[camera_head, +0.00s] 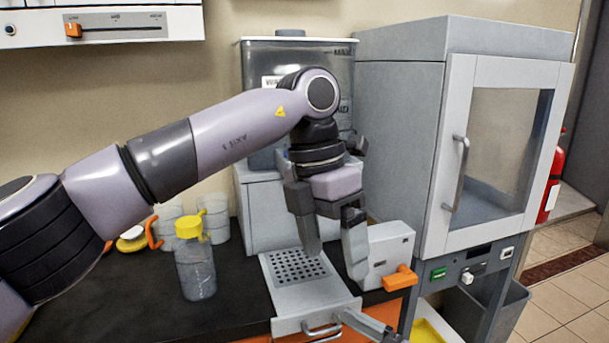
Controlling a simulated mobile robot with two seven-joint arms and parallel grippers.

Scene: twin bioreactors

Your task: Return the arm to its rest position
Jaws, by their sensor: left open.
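My left arm (240,128) reaches in from the left across the counter. Its gripper (333,248) points down in front of the grey dispenser, above the perforated drip tray (292,282). The two fingers are apart, and I see nothing held between them. The right finger overlaps the small grey box with the orange lever (398,278) in the picture; I cannot tell whether they touch.
A yellow-capped clear bottle (196,268) stands on the dark counter (120,305), with clear containers behind it. The dispenser tank (258,75) is behind my wrist. A grey cabinet (400,130) with a glass door (508,140) stands right. A red extinguisher (550,185) is beyond.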

